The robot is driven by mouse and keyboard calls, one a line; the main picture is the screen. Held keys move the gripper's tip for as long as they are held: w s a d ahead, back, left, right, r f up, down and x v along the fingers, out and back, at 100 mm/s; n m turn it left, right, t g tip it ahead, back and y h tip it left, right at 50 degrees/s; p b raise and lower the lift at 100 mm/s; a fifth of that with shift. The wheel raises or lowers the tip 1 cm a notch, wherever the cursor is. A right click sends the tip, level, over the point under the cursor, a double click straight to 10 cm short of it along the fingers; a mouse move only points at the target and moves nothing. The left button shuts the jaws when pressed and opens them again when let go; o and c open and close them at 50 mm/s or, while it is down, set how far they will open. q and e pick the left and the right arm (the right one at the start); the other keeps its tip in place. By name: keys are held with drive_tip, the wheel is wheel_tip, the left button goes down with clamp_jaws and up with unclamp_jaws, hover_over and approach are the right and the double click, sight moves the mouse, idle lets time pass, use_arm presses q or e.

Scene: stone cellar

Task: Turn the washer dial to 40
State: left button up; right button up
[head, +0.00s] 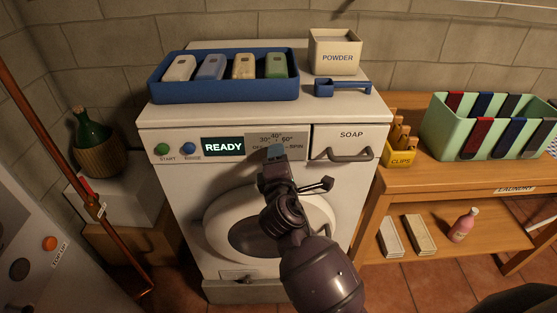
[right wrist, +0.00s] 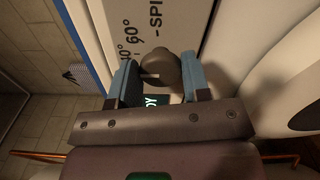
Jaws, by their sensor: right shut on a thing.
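The white washer (head: 185,190) stands in the middle of the head view. Its display (head: 223,146) reads READY. The dial panel (head: 262,140) shows 30°, 40°, 60° and SPIN marks, with 40° at the top. My right gripper (head: 276,152) reaches up to this panel and hides most of the dial in the head view. In the right wrist view the round dark dial (right wrist: 160,70) sits between the two blue fingers of the right gripper (right wrist: 161,85), which is shut on it. I cannot tell which mark the dial points to. My left gripper is not in view.
A green button (head: 162,150) and a blue button (head: 189,149) are left of the display. The soap drawer (head: 350,143) is at the right. A blue tray (head: 225,92), a powder box (head: 337,58) and a blue scoop (head: 343,89) stand on top. A wooden bench (head: 400,180) is right.

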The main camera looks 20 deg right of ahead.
drive_tip(key=shift+f, duration=0.1)
idle(0.4)
drive_tip(key=o, duration=0.9)
drive_tip(key=v, duration=1.1)
drive_tip(key=shift+b, duration=0.35)
drive_tip(key=shift+w+m, duration=0.1)
drive_tip(key=shift+m, duration=0.2)
